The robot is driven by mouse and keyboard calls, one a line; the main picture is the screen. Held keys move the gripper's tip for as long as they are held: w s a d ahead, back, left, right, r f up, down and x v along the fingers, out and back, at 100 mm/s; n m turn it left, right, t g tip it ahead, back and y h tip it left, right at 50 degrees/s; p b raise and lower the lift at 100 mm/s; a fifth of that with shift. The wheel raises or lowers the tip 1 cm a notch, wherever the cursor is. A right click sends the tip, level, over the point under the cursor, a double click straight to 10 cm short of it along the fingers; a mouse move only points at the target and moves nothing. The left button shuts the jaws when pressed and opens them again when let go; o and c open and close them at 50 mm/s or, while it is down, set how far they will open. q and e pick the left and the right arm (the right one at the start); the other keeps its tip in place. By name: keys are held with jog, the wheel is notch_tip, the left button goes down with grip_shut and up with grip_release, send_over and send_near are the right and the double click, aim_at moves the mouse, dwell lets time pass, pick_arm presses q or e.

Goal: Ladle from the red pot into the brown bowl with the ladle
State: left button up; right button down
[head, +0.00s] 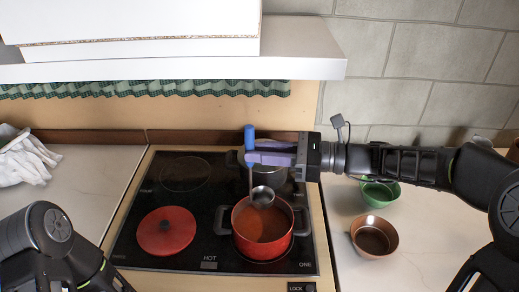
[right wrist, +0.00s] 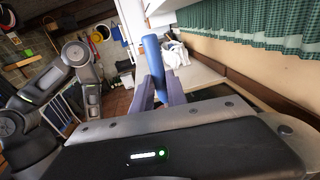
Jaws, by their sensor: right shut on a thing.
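My right gripper (head: 256,152) is shut on the blue handle of the ladle (head: 249,138), which stands roughly upright. The blue handle also shows between the fingers in the right wrist view (right wrist: 153,60). The ladle's metal cup (head: 263,197) is over the far part of the opening of the red pot (head: 240,238); I cannot tell how far above the contents it is. The pot holds orange-red contents. The brown bowl (head: 388,249) stands on the counter to the right of the hob. My left arm shows at the lower left, but its gripper is out of view.
A grey pot (head: 273,175) is behind, partly hidden. A green bowl (head: 386,198) stands behind the brown bowl, partly under my right arm. White gloves (head: 27,160) lie at the left. A shelf (head: 170,68) overhangs the back.

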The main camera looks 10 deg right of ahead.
jog(key=b, duration=0.4)
send_over(260, 200)
jog(key=shift+f, duration=2.35)
jog(key=shift+f+b, duration=2.7)
jog(key=shift+f, duration=1.45)
jog(key=shift+r, duration=0.1)
notch_tip(260, 200, up, 11)
jog(key=p, duration=0.9)
